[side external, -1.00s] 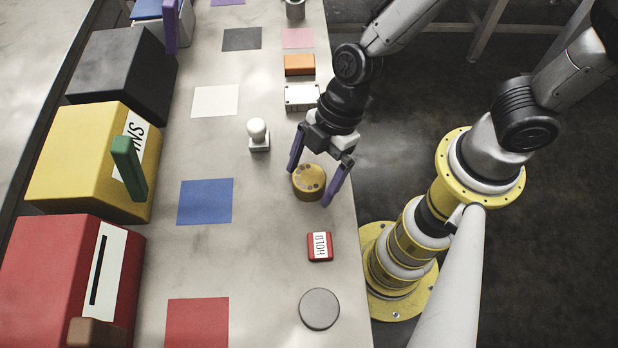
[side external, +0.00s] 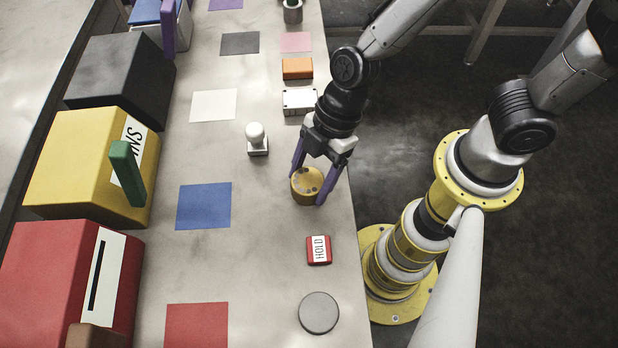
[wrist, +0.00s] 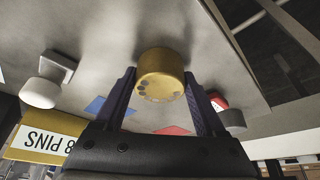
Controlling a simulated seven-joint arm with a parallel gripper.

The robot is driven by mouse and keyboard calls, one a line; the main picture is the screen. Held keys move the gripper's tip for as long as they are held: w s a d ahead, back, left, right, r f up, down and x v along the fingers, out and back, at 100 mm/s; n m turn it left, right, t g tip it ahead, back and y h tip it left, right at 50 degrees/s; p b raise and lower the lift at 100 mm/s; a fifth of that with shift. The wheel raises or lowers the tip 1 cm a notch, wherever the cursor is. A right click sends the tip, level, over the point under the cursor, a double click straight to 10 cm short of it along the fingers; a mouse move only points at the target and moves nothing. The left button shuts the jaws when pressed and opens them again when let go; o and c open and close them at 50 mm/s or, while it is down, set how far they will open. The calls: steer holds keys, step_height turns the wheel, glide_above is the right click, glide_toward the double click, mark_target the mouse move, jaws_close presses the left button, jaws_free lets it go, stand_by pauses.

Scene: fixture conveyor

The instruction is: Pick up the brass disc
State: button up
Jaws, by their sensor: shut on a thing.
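The brass disc (side external: 305,186) is a short gold cylinder with several dark dots on its top. It sits on the table near the right edge in the side external view. My gripper (side external: 308,187) has its purple fingers shut on the disc from two sides. In the wrist view the disc (wrist: 161,74) shows between the two fingers, with its dotted face towards the camera. Whether it touches the table is hard to tell, but it looks at table height.
A red HOLD block (side external: 319,250) and a grey disc (side external: 318,312) lie in front. A white knobbed piece (side external: 257,139) stands to the left. A white box (side external: 299,101) and orange block (side external: 297,68) lie behind. A yellow bin (side external: 85,160) and red bin (side external: 55,280) line the left side.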

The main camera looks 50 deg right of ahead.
mark_target(306, 183)
steer(key=shift+r, duration=0.55)
step_height(306, 183, up, 3)
steer(key=shift+s+d+f, duration=0.1)
steer(key=shift+d, duration=0.05)
steer(key=s+d+r, duration=0.9)
steer(key=d, duration=0.1)
steer(key=shift+s, duration=0.2)
stand_by(0.5)
